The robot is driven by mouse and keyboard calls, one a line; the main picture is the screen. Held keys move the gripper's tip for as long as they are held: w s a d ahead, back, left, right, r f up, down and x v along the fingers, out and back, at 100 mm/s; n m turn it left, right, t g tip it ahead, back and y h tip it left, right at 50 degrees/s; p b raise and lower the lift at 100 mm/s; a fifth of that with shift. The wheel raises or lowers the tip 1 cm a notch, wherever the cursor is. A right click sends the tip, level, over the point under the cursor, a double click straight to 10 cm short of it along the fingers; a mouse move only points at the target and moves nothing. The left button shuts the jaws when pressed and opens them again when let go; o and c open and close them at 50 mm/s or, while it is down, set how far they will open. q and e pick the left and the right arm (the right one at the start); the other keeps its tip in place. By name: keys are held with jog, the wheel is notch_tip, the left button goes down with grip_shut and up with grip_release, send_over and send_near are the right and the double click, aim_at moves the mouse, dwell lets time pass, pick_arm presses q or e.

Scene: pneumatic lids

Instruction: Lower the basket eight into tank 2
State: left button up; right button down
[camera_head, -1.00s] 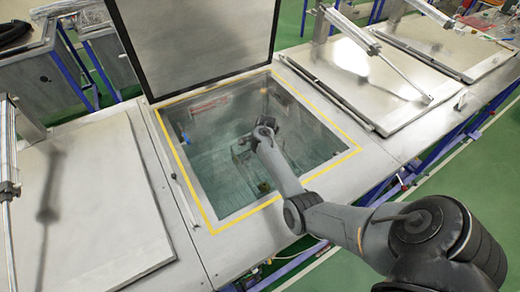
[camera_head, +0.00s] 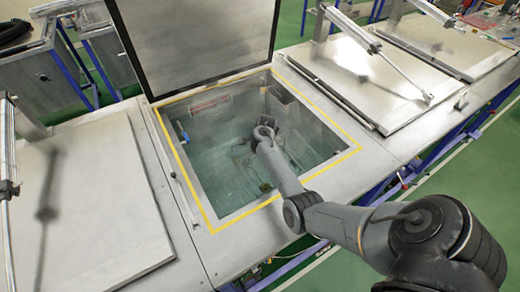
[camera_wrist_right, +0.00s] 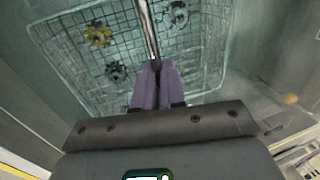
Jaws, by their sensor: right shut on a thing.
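The open tank (camera_head: 172,150), with a yellow-edged rim and greenish liquid inside, is in the middle of the head view. My right arm reaches into it, and the right gripper (camera_head: 264,134) is inside the opening. In the right wrist view the gripper's purple fingers (camera_wrist_right: 157,78) are shut on a metal rod, the handle of the wire basket (camera_wrist_right: 188,73). The basket hangs below and holds several gear-like parts, one yellow (camera_wrist_right: 98,35) and others grey (camera_wrist_right: 117,72). In the head view the basket is only faintly visible through the liquid. No number shows on basket or tank.
The tank's lid (camera_head: 200,45) stands raised behind the opening. Closed lids lie to the left (camera_head: 95,200) and right (camera_head: 385,75), with pneumatic struts above them. The tank walls surround my right gripper. A blue item (camera_head: 182,132) is on the left inner wall.

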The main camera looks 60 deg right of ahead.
jog(key=shift+f, duration=0.4)
jog(key=shift+f+b, duration=0.15)
jog(key=shift+b, duration=0.15)
jog(key=shift+f, duration=0.2)
jog(key=shift+f+b, duration=0.25)
jog(key=shift+b, duration=0.05)
jog(key=c, duration=1.5)
grip_release()
jog(key=shift+o, duration=1.9)
jog(key=shift+a, duration=0.1)
jog(key=shift+r, duration=0.1)
